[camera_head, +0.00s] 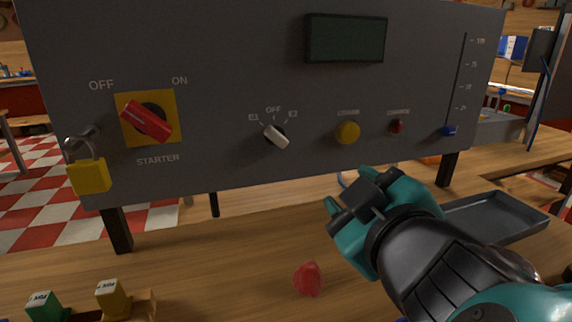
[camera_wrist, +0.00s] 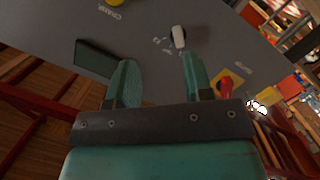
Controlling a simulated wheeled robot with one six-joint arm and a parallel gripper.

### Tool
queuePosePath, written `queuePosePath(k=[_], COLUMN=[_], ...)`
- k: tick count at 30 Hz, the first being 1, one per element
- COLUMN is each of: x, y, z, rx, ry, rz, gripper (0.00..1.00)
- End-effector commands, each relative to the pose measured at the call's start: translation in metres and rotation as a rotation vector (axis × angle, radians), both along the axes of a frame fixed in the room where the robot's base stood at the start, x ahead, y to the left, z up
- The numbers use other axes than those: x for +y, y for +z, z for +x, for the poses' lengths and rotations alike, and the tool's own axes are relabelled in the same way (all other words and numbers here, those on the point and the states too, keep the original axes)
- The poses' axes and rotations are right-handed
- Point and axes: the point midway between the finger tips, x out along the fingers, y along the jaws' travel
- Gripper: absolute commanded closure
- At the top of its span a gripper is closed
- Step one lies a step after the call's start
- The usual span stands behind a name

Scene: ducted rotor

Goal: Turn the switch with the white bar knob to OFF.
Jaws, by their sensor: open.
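The switch with the white bar knob (camera_head: 277,137) is on the grey panel, below the labels E1, OFF and E2. Its bar is tilted, with the upper end leaning left toward E1 and the lower end to the right. The knob also shows in the wrist view (camera_wrist: 178,37), beyond and between the fingertips. My gripper (camera_head: 358,200) is in front of the panel, below and right of the knob. In the wrist view its teal fingers (camera_wrist: 158,75) are apart, with nothing between them. It is not touching the knob.
Left of the knob is a red starter switch (camera_head: 147,121) with a yellow padlock (camera_head: 89,176) beside it. To the right are a yellow knob (camera_head: 347,132), a red button (camera_head: 397,126) and a blue slider (camera_head: 449,131). A red object (camera_head: 308,279) and a grey tray (camera_head: 497,214) are on the bench.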

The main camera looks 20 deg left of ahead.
Motion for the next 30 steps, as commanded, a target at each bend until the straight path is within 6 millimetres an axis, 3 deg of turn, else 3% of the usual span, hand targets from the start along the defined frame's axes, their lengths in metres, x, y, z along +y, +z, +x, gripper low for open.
queuePosePath(k=[1, 3, 8, 30], x=[0.015, 0.028, 0.041, 0.112], y=[-0.003, 0.004, 0.014, 0.019], z=[-0.012, -0.022, -0.025, 0.084], rx=[-0.062, -0.125, -0.172, -0.165], ry=[0.057, 0.105, 0.14, 0.135], rz=[-0.007, -0.008, -0.009, -0.01], gripper=[0.53, 0.53, 0.53, 0.53])
